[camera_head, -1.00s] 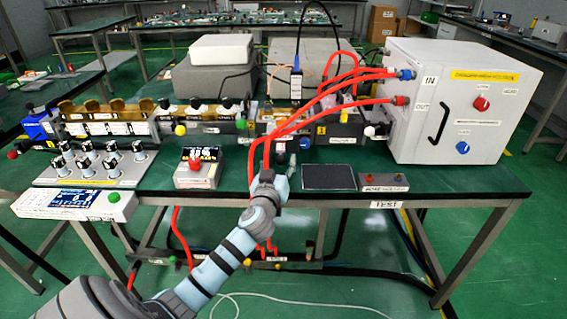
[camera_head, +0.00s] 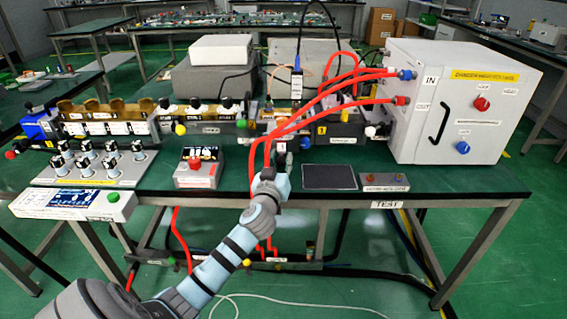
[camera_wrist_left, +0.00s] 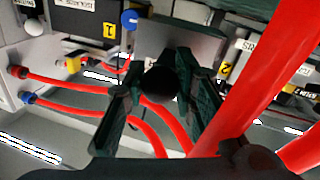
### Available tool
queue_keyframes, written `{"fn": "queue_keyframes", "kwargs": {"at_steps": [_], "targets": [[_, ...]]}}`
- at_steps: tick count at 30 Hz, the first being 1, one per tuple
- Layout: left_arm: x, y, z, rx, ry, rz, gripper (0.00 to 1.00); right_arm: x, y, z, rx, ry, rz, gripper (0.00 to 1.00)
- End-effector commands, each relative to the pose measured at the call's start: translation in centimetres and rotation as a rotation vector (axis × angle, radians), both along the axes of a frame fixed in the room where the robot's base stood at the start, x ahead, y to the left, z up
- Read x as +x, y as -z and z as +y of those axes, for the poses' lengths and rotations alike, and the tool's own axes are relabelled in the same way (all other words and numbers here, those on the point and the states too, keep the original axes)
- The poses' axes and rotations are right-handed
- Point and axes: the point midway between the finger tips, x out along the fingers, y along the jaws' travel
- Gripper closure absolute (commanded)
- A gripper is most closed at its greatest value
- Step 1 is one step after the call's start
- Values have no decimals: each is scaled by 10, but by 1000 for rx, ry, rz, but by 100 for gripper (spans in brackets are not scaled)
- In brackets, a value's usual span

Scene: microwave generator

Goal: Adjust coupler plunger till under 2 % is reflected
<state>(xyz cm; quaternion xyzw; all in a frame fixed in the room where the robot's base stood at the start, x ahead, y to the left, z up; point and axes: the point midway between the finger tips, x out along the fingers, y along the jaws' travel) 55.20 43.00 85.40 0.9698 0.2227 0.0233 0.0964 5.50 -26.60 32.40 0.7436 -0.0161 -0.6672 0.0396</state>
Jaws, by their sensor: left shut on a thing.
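My left gripper (camera_head: 284,160) is over the front middle of the green bench, below the waveguide line. In the left wrist view, its two dark fingers (camera_wrist_left: 163,100) are closed around a dark round knob (camera_wrist_left: 161,83), which looks like the plunger's end. In the head view the gripper hides most of this knob. A small box with a lit display (camera_head: 200,154) and a red button stands left of the gripper; its digits are too small to read surely. My right gripper is not in view.
Red hoses (camera_head: 320,97) run from the white cabinet (camera_head: 450,100) past my gripper; one passes close by it in the left wrist view (camera_wrist_left: 265,75). A dark flat panel (camera_head: 329,176) lies right of the gripper. A knob panel (camera_head: 95,166) stands at left.

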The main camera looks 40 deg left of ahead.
Motion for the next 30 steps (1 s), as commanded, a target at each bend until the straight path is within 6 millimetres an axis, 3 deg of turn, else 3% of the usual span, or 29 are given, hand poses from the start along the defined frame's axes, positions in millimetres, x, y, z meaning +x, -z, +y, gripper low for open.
{"fn": "queue_keyframes", "kwargs": {"at_steps": [4, 5, 9, 20, 23, 30], "targets": [[-1, 1, 1, 0, -5, 3, 100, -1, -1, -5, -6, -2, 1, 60], [0, 1, 1, 0, -4, 3, 74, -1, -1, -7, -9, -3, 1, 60], [1, 0, 0, 0, -2, 3, 54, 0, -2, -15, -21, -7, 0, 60], [-5, 2, -4, 0, 0, 5, 54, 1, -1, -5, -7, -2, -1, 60], [-22, 1, -12, 1, 1, 4, 54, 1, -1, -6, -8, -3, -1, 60], [-82, 2, -41, -2, 1, 4, 54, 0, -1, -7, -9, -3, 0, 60]]}}
